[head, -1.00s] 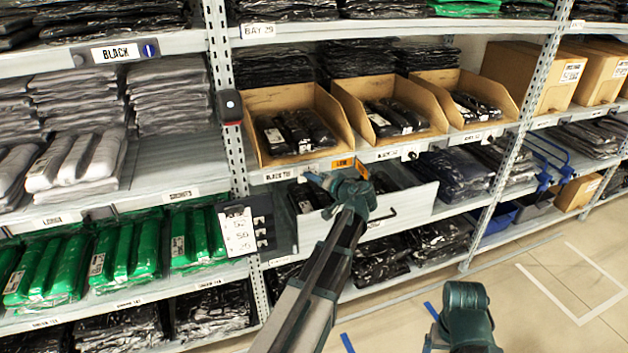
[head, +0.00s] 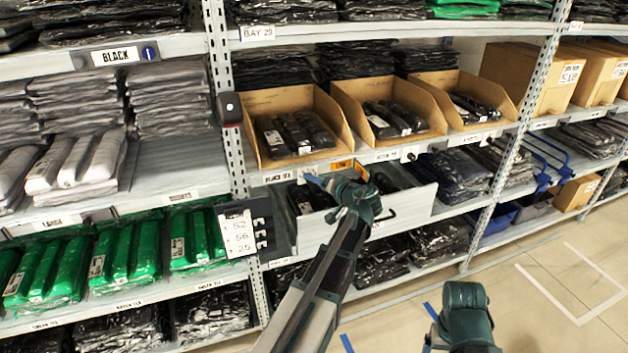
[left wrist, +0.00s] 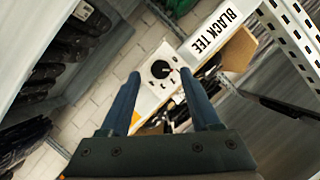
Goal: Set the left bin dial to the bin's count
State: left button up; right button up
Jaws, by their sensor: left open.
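The left bin (head: 250,110) is an open cardboard bin holding black bagged packages; I can make out three. Its label BLACK TEE (head: 278,177) is on the shelf edge below, and it also shows in the left wrist view (left wrist: 213,32). In the left wrist view, a round black dial (left wrist: 160,70) on a white plate lies beyond and between my fingertips, apparently untouched. Its setting is too small to read. My left gripper (left wrist: 162,88) is open and empty. In the head view my left gripper (head: 325,184) is just below the shelf edge and hides the dial. My right gripper's fingers are not visible.
Two more cardboard bins, the middle (head: 432,112) and right (head: 505,92), stand alongside. An orange tag (head: 343,164) sits on the shelf edge. A white panel (head: 405,212) juts out below. A number card (head: 238,233) hangs by the upright (head: 228,105). Floor is clear at right.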

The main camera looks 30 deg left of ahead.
pick_arm(q)
jog(key=p+v, duration=0.3)
jog(key=v, duration=0.9)
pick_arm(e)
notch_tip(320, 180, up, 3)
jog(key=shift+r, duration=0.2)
pick_arm(q)
jog(key=s+d+f+m+g+h+p, duration=0.1)
jog(key=s+d+f+m+g+h, duration=0.1)
jog(key=s+d, duration=0.5)
jog(key=s+d+f+m+g+h+p, duration=0.2)
jog(key=s+d+f+h, duration=0.3)
jog(key=d, duration=0.4)
jog(key=s+d+f+m+g+h+p, duration=0.2)
jog(key=s+d+f+m+h, duration=0.1)
jog(key=s+d, duration=0.5)
jog(key=shift+s+d+f+m+g+h, duration=0.3)
jog(key=shift+s+m+h, duration=0.3)
jog(key=shift+s+h, duration=0.45)
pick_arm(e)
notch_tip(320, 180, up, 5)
pick_arm(q)
jog(key=shift+c, duration=0.2)
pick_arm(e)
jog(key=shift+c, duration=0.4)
